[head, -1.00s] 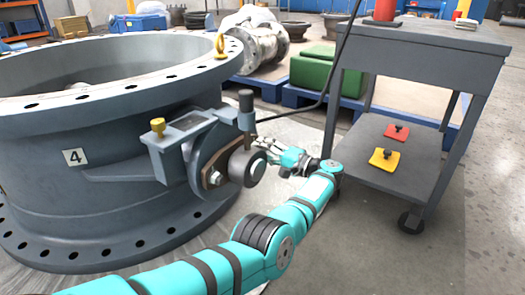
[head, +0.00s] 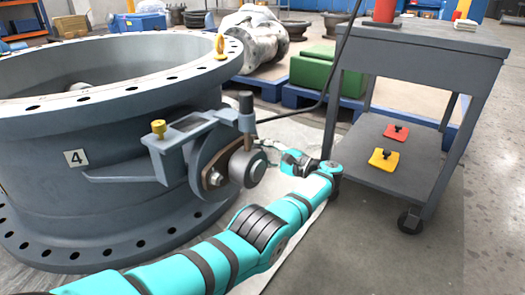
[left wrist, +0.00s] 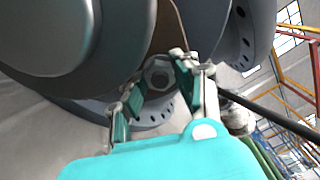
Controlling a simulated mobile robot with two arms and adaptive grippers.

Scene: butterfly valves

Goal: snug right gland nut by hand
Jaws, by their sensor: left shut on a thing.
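The right gland nut (left wrist: 158,74) is a grey hex nut on a stud in the left wrist view, beside the brown gland plate (left wrist: 172,30). My left gripper (left wrist: 158,84) has one finger on each side of it and is shut on it. In the head view my left gripper (head: 268,150) is just right of the round shaft end (head: 249,168), which hides the right nut. The other gland nut (head: 214,178) shows left of the shaft, on the brown gland plate (head: 220,160). My right gripper is out of view.
The big grey valve body (head: 120,205) labelled 4 fills the left. An upright post (head: 246,108) stands above the shaft. A grey cart (head: 415,50) with red and yellow lockout tags stands at right. A black cable (head: 330,75) runs behind my gripper.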

